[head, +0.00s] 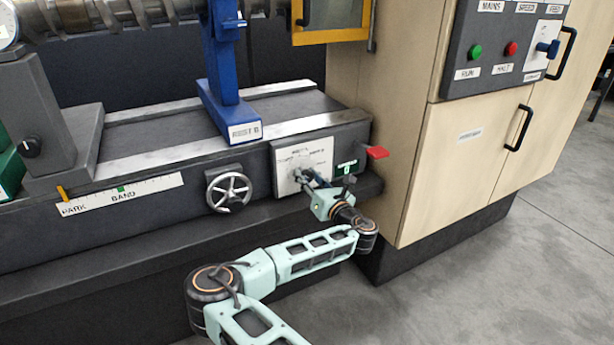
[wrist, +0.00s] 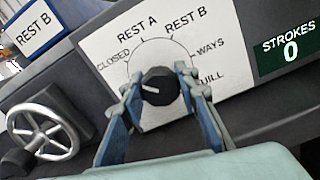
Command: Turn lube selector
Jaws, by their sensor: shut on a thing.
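The dial plate also shows in the head view (head: 287,158) on the front of the machine bed. My gripper (wrist: 158,92) is shut on the knob, with one blue finger on each side of it. In the head view my gripper (head: 304,178) reaches the plate from the lower right and partly hides the knob.
A spoked handwheel (head: 229,191) is left of the plate. A green STROKES counter (wrist: 289,52) reading 0 and a red lever (head: 377,152) are to its right. A beige cabinet (head: 400,130) stands close on the right. Open floor (head: 500,290) lies in front.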

